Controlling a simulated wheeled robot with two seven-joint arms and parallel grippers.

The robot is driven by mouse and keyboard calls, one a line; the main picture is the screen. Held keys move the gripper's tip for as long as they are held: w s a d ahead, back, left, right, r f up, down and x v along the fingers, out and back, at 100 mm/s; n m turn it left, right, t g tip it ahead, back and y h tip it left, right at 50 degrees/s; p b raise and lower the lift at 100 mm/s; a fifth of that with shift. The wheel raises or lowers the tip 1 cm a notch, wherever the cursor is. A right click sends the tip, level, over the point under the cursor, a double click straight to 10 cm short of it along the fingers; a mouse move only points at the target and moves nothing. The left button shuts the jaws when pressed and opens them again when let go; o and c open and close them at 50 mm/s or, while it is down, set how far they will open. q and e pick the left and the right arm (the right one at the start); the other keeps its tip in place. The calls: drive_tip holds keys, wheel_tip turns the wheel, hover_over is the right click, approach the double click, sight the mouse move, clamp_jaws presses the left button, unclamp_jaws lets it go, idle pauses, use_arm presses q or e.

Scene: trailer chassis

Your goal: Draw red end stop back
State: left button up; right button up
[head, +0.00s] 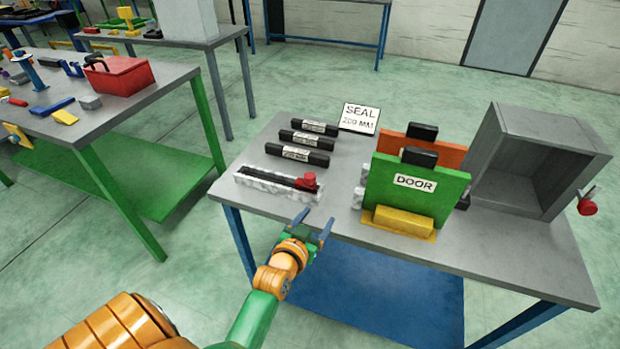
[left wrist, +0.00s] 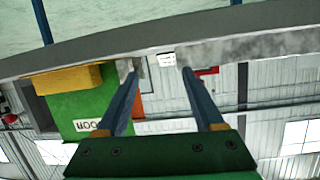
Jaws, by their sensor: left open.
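The red end stop (head: 308,181) sits at the right end of a white, marbled rail (head: 250,188) with a dark strip along it, near the front left of the grey table. My left gripper (head: 315,222) is open and empty at the table's front edge, just in front of the end stop and apart from it. In the left wrist view, the open fingers (left wrist: 162,72) point toward the table edge. A red part, apparently the end stop (left wrist: 209,71), shows just right of the right finger, partly hidden. My right gripper is not in view.
Several black labelled bars (head: 297,153) lie behind the rail, near a SEAL sign (head: 360,118). A green DOOR panel (head: 415,200) with a yellow block (head: 404,221) stands to the right, beside an open grey box (head: 535,155). A second table (head: 130,100) is at left.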

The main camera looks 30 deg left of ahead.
sight(309, 182)
use_arm(q)
drive_tip(key=a+r+n+y, duration=0.1)
drive_tip(key=w+a+r+n+t+y, duration=0.1)
drive_tip(key=a, duration=0.1)
drive_tip(key=w+a+r+t+y, duration=0.1)
drive_tip(key=y, duration=0.1)
drive_tip(key=shift+w+a+r+n, duration=0.1)
drive_tip(key=shift+a+n, duration=0.25)
drive_tip(key=shift+n, duration=0.05)
drive_tip(key=b+x, duration=0.5)
drive_tip(key=x, duration=0.1)
drive_tip(key=shift+w+a, duration=0.25)
drive_tip(key=shift+w+r, duration=0.1)
drive_tip(key=shift+w, duration=0.05)
drive_tip(key=shift+r, duration=0.15)
clamp_jaws()
